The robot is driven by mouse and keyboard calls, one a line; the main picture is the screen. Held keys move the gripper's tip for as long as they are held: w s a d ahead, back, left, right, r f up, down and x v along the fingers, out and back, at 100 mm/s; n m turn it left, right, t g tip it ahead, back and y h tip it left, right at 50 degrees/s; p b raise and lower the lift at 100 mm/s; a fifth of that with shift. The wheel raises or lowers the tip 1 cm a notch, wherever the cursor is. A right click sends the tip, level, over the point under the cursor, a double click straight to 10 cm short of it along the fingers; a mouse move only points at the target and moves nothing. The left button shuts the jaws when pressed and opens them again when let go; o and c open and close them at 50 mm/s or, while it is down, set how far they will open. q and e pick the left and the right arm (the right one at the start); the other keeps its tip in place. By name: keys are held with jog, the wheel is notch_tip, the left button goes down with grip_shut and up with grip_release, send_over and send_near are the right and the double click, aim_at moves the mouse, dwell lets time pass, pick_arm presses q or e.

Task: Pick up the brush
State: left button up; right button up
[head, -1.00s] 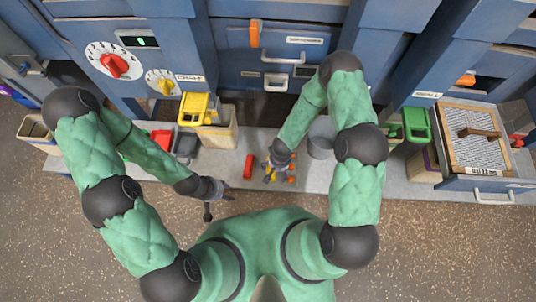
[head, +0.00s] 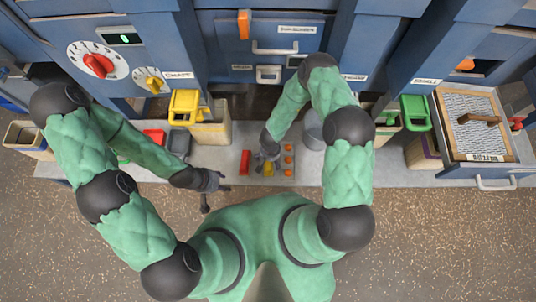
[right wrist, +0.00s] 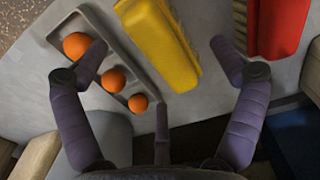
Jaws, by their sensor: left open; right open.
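A red block-shaped object (head: 246,162) lies on the grey ledge. In the right wrist view the red object (right wrist: 283,25) has a pale, bristle-like strip along its side, so it looks like the brush. My right gripper (head: 262,166) is just right of it in the head view. In the right wrist view my right gripper (right wrist: 158,45) is open and empty, its fingers spread above a yellow block (right wrist: 160,40), with the red object beyond the right finger. My left gripper (head: 214,192) is open and empty near the ledge's front edge, left of the red object.
A grey tray holds orange balls (head: 288,160) beside the yellow block. A grey cup (head: 312,132) stands behind it. A yellow-topped bin (head: 190,105), a green-topped bin (head: 414,112) and a framed screen with a wooden handle (head: 478,119) stand around. Blue cabinets close off the back.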

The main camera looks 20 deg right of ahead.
aim_at(270, 163)
jog(key=f+b, duration=0.1)
jog(key=f, duration=0.1)
jog(key=s+f+b, duration=0.1)
jog(key=f, duration=0.1)
jog(key=shift+f, duration=0.35)
jog(key=shift+c, duration=0.3)
jog(key=c, duration=1.3)
jog(key=shift+o, duration=0.2)
jog(key=shift+r, duration=0.1)
notch_tip(270, 163, up, 28)
jog(key=p, duration=1.2)
jog(key=shift+w+p, duration=0.1)
jog(key=shift+p, duration=0.2)
